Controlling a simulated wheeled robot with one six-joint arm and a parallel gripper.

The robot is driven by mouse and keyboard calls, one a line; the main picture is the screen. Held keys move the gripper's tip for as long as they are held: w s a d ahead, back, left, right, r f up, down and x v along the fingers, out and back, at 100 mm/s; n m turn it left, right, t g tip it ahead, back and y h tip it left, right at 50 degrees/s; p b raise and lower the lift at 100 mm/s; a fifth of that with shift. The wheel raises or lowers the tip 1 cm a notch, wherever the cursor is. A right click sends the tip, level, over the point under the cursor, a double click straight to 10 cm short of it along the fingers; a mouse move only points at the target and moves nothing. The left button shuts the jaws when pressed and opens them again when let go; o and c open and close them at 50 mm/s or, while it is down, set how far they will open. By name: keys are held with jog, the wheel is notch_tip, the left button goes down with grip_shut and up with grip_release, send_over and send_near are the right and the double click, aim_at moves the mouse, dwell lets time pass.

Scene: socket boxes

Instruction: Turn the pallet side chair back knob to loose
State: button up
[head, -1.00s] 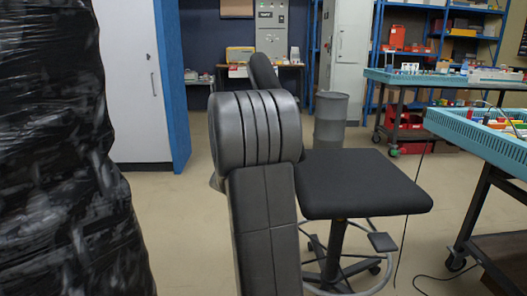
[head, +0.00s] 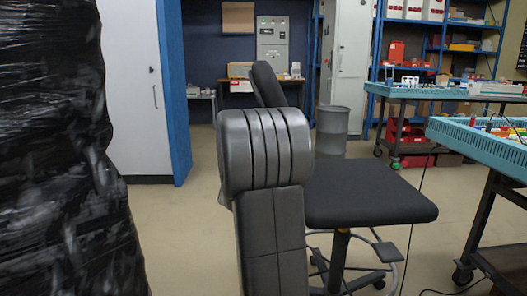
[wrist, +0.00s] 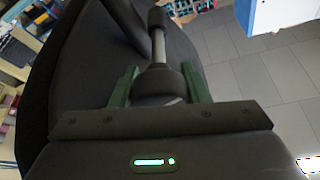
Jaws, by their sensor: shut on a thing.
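The black chair stands in the middle of the head view, with its seat (head: 365,192) right of my arm and its back (head: 268,84) partly hidden behind my arm. In the wrist view, a dark round knob (wrist: 160,80) sits at the end of a short metal rod beside the dark chair padding (wrist: 85,65). My gripper (wrist: 158,86) is shut on this knob, with a green finger on either side. My gripper and the knob are hidden behind my arm in the head view. The knob's setting cannot be read.
A pallet load in black wrap (head: 60,150) stands close on the left. A grey drum (head: 331,132) is behind the chair. A workbench with a teal edge (head: 480,140) is on the right. Open floor lies between the wrapped load and my arm.

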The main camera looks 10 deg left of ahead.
jog(key=o, duration=1)
jog(key=p+v, duration=0.1)
jog(key=v, duration=1.2)
jog(key=shift+s+f+p, duration=0.2)
jog(key=shift+s+p, duration=0.15)
jog(key=shift+p, duration=0.05)
jog(key=shift+w, duration=0.1)
jog(key=b+x, duration=0.1)
jog(key=x, duration=1.2)
jog(key=shift+w+r+b, duration=0.2)
jog(key=shift+w+b, duration=0.1)
jog(key=shift+b, duration=0.1)
